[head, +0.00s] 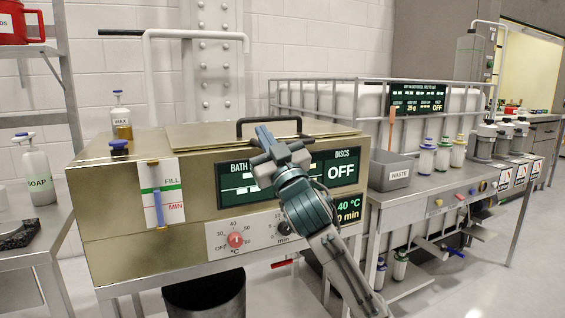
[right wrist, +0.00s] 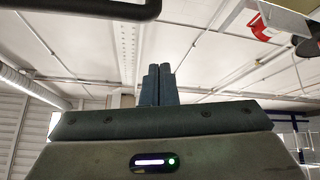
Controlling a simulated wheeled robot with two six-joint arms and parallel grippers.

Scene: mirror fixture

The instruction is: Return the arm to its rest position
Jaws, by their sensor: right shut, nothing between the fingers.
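My right arm comes up from the lower right in the head view, and its gripper (head: 264,135) is in front of the brass-coloured bath cabinet (head: 120,225). The gripper covers part of the dark display between "BATH" and "DISCS". Its fingertips point up, close to the black lid handle (head: 290,121); I cannot tell whether they touch it. In the right wrist view the two fingers (right wrist: 160,72) stand together, shut and empty, pointing toward the ceiling. A dark bar (right wrist: 90,8) crosses the top left of that view. My left gripper is not in view.
A red knob (head: 235,240) sits on the cabinet front below the display. A grey waste bin (head: 391,170) and several capped bottles (head: 427,158) stand on the bench to the right. A soap bottle (head: 38,172) stands on the left table. Floor shows at the lower right.

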